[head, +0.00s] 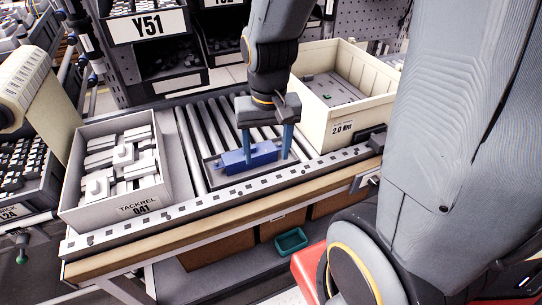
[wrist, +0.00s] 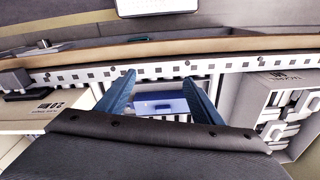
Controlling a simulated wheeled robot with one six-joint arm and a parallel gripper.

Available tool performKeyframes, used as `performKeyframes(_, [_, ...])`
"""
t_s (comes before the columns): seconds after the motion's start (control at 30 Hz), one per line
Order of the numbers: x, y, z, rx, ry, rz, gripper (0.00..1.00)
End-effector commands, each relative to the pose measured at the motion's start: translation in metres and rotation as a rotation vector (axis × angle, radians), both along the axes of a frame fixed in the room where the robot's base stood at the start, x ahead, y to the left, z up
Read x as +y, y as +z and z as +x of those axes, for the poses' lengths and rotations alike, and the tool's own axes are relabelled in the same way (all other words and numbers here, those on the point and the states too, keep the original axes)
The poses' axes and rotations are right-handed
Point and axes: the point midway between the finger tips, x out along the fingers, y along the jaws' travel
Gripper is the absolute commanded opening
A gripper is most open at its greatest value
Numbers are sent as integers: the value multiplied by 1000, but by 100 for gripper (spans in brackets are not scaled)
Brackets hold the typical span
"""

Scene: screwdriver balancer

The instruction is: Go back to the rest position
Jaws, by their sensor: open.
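My gripper (head: 265,143) is open, with its two blue fingers pointing down over the roller conveyor. The fingers stand on either side of a blue block-like part (head: 250,158) that lies in a dark tray (head: 213,173) on the rollers. In the wrist view my gripper (wrist: 173,88) shows both fingers spread, with the blue part (wrist: 160,104) between and beyond them. I cannot tell whether either finger touches the part.
A grey bin of white parts, marked TACKREL 041 (head: 123,211), stands left of the rollers (head: 188,145). A cream crate (head: 322,125) stands close on the right. A perforated rail (head: 210,203) runs along the front. Shelves with bins are behind.

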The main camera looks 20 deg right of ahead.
Motion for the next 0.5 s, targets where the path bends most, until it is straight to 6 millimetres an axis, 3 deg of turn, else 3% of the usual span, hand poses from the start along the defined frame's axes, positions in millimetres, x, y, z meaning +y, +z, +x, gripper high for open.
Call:
performKeyframes(0.1, [-1,0,-18,-7,147,-11,61])
performKeyframes(0.2, [-1,-1,-24,-11,211,-16,61])
performKeyframes(0.5, [-1,-1,-25,-11,229,-17,61])
